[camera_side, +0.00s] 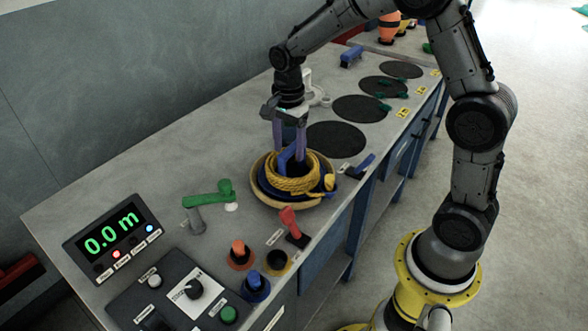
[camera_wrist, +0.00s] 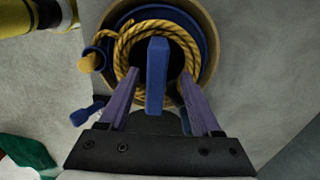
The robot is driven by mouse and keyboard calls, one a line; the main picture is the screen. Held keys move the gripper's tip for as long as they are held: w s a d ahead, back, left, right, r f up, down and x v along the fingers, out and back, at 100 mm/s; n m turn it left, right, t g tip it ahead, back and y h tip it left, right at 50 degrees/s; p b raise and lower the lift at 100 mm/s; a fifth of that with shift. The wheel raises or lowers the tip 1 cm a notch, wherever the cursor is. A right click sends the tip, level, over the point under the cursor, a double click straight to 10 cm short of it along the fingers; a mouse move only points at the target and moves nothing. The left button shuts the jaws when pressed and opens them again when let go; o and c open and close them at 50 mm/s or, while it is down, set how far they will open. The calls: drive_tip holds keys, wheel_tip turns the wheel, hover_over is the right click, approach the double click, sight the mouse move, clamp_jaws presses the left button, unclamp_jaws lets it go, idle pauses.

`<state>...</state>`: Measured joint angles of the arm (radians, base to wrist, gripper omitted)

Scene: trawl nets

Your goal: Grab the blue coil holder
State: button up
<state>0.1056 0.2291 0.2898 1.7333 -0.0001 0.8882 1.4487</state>
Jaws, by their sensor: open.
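The blue coil holder (camera_side: 288,158) stands on the bench with a coil of yellow rope (camera_side: 292,184) wound around it. It sits in a round dish with a tan rim (camera_side: 262,197). In the wrist view its upright blue handle (camera_wrist: 156,75) lies between my two purple fingers. My gripper (camera_side: 289,150) points down over the holder, with its fingertips low near the handle and inside the rope ring. The fingers are apart, with a gap on both sides of the handle in the wrist view (camera_wrist: 156,90). The lower parts of the fingertips are partly hidden by the rope.
A green-handled crank (camera_side: 207,195) stands left of the dish. A red lever (camera_side: 290,222) and several knobs are in front. A display reading 0.0 m (camera_side: 112,234) and a control box (camera_side: 180,295) are at the front left. Flat black discs (camera_side: 335,139) run toward the back.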

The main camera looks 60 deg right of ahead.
sight(299, 165)
drive_tip(key=f, duration=0.3)
drive_tip(key=shift+s+d+f, duration=0.25)
drive_tip(key=shift+d+f, duration=0.1)
drive_tip(key=shift+d, duration=0.05)
drive_tip(key=shift+f, duration=0.65)
drive_tip(key=shift+c, duration=0.3)
clamp_jaws()
drive_tip(key=shift+r, duration=0.1)
